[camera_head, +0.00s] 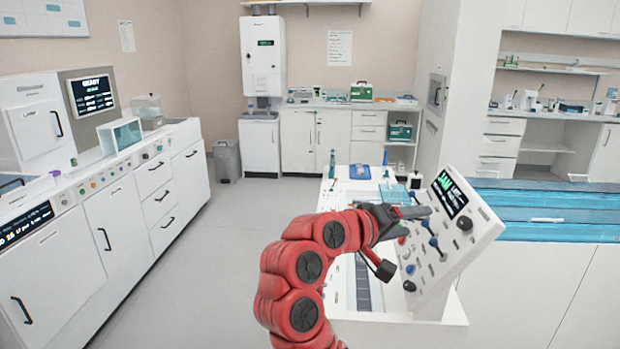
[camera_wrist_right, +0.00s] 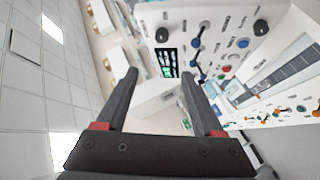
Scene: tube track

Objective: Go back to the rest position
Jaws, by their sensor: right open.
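My right gripper (camera_head: 415,212) is at the end of the red arm in the head view, close in front of a white control panel (camera_head: 458,250). In the right wrist view my right gripper (camera_wrist_right: 160,85) has its two dark fingers spread apart with nothing between them. The panel also shows in the wrist view (camera_wrist_right: 225,20), with a small screen, knobs and blue-tipped levers. I cannot tell whether a finger touches the panel. The panel's screen (camera_head: 449,194) shows green and white text that seems to read "JAM". My left gripper is not in view.
The panel stands on a white bench (camera_head: 345,200) with a blue tray (camera_head: 360,172) and small items. A blue-topped unit (camera_head: 545,210) lies to the right. White cabinets with machines (camera_head: 90,215) line the left. The grey floor (camera_head: 225,250) between is clear.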

